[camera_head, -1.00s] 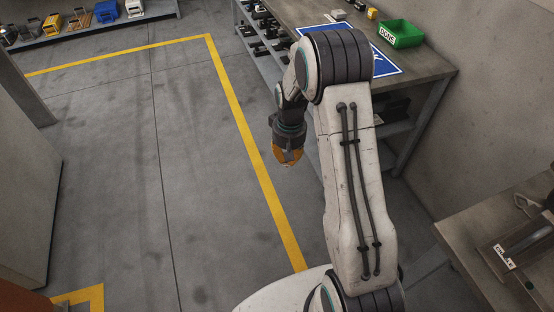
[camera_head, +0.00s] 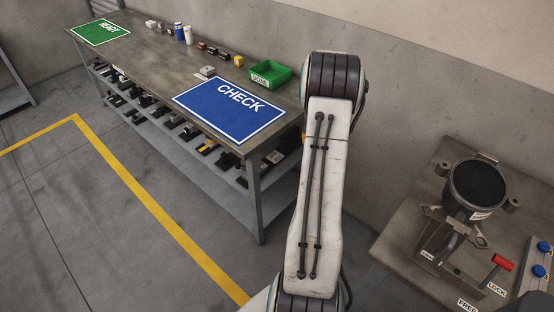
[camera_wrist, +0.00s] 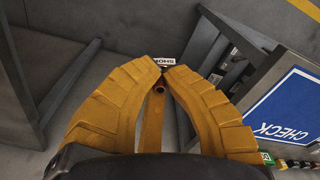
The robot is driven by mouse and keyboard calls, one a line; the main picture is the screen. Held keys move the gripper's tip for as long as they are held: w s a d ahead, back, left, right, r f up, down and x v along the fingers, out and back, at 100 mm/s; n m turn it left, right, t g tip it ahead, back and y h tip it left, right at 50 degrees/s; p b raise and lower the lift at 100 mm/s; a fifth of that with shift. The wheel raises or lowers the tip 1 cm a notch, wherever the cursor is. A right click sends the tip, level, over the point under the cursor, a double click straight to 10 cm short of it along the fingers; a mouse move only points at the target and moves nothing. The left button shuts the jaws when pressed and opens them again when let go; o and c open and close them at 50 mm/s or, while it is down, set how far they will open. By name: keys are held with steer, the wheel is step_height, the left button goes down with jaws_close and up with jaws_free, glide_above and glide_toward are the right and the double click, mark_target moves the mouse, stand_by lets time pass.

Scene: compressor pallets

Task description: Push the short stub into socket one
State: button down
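My gripper (camera_wrist: 165,72) shows in the wrist view as two orange fingers whose tips come together at a small white tag reading "SHORT", seen upside down. A small reddish-brown and dark piece, the short stub (camera_wrist: 160,86), shows between the fingers just behind the tag. The fingers appear closed on it, and most of it is hidden. In the head view my arm hides the gripper. Socket one cannot be made out in either view.
A bench at right holds a dark round vessel (camera_head: 476,187) in a metal fixture, a red-handled lever (camera_head: 502,263) and blue buttons (camera_head: 542,246). The long workbench (camera_head: 150,60) carries a blue CHECK mat (camera_head: 230,108), green READY mat (camera_head: 100,32) and green bin (camera_head: 270,74). Floor at left is clear.

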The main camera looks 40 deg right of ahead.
steer(key=s+d+r+m+p, duration=0.1)
steer(key=s+d+r+p, duration=0.1)
steer(key=s+d+r, duration=0.2)
steer(key=s+d+r+m+p, duration=0.1)
steer(key=s+d+r+p, duration=0.2)
steer(key=s+r, duration=0.6)
steer(key=s+d+r+p, duration=0.2)
steer(key=s+d+r, duration=0.3)
steer(key=s, duration=1.3)
step_height(320, 180, up, 3)
steer(key=shift+s+f+m+h+p, duration=0.2)
steer(key=shift+s+m+h+p, duration=0.1)
steer(key=shift+m+p, duration=0.1)
steer(key=shift+d+m, duration=0.1)
steer(key=shift+m, duration=0.2)
steer(key=shift+f+b, duration=1.35)
steer(key=shift+f, duration=1.55)
steer(key=shift+p, duration=1.05)
steer(key=shift+f+b, duration=0.95)
steer(key=shift+f, duration=0.35)
